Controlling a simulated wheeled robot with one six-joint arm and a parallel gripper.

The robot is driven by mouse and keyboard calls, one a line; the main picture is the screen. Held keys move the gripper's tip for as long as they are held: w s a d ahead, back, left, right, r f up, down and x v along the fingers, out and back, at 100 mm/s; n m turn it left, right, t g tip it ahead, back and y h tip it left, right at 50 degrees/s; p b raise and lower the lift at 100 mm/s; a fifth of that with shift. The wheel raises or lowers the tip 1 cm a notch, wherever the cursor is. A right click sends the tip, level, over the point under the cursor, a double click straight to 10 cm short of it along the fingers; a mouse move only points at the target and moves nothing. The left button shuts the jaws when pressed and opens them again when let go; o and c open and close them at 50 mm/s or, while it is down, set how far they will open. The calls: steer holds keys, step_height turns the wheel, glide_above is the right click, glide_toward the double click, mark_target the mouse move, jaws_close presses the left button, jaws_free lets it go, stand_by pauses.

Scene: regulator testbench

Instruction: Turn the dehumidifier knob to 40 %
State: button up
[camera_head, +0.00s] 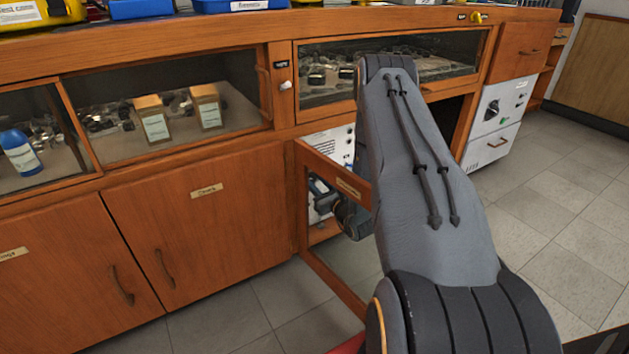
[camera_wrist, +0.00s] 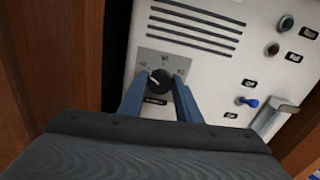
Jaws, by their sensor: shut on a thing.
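The dehumidifier (camera_wrist: 205,70) is a white panel with slots, and it stands in the open cabinet bay. Its white front also shows in the head view (camera_head: 338,142), partly behind my arm. The black dehumidifier knob (camera_wrist: 159,82) sits on a grey scale plate (camera_wrist: 163,62). A short white mark on the knob points to the upper left; the scale numbers are too small to read surely. My gripper (camera_wrist: 160,84) has its two blue fingers on either side of the knob, shut on it. In the head view my arm and the cabinet door hide the knob.
An open wooden cabinet door frame (camera_head: 330,172) stands close to my wrist. A blue toggle (camera_wrist: 248,102), a metal handle (camera_wrist: 274,120) and round indicators (camera_wrist: 286,22) are to the right of the knob. A white unit (camera_head: 494,120) stands farther right. The floor at right is clear.

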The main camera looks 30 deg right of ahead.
stand_by(0.3)
steer(key=o, duration=1.1)
steer(key=shift+c, duration=0.2)
steer(key=s+p, duration=0.2)
steer(key=s, duration=0.6)
steer(key=shift+d+p, duration=0.15)
steer(key=shift+p, duration=0.15)
